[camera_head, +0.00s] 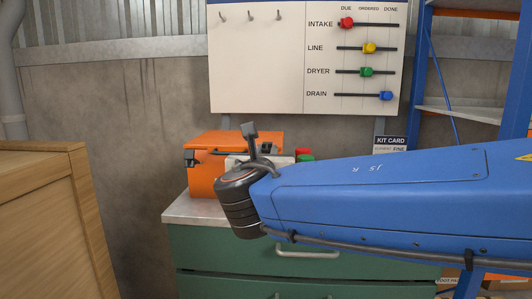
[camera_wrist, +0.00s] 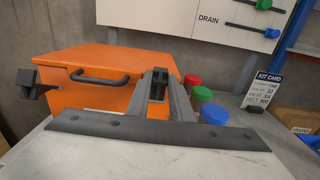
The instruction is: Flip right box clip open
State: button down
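The orange box (camera_head: 232,165) stands on the cabinet top in the head view, partly behind my arm. In the wrist view the orange box (camera_wrist: 95,75) shows a dark handle on its front and a dark left clip (camera_wrist: 33,80) at its left. My gripper (camera_wrist: 159,95) is in front of the box's right part, with its fingers spread apart. A dark piece, seemingly the right clip (camera_wrist: 158,82), shows between the fingertips. I cannot tell whether the fingers touch it or whether this clip is open or closed. In the head view my gripper (camera_head: 250,135) is partly hidden by my wrist.
Red (camera_wrist: 193,80), green (camera_wrist: 214,115) and blue-capped items stand right of the box. A kit card (camera_wrist: 268,85) stands farther right. The pale cabinet top (camera_head: 190,209) is bare in front. A wooden crate (camera_head: 50,220) is at the left, a board (camera_head: 255,60) hangs above.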

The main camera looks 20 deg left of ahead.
aim_at(266, 152)
jog(key=shift+s+f, duration=0.1)
jog(key=shift+f, duration=0.05)
jog(key=t, duration=0.1)
jog(key=f+t, duration=0.1)
jog(key=t, duration=0.1)
jog(key=s+t+y, duration=0.1)
jog(key=shift+s+d+f, duration=0.1)
jog(key=shift+f, duration=0.25)
jog(key=shift+s+d+f+t+y, duration=0.1)
jog(key=shift+s+f+t+y, duration=0.15)
jog(key=shift+t, duration=0.55)
jog(key=shift+a+f+t+y, duration=0.15)
jog(key=shift+f+t, duration=0.2)
jog(key=shift+t, duration=0.45)
jog(key=shift+s+d+f+t+y, duration=0.2)
jog(key=shift+f+t, duration=0.1)
jog(key=shift+t, duration=0.5)
jog(key=c, duration=1.6)
grip_release()
jog(key=shift+o, duration=0.2)
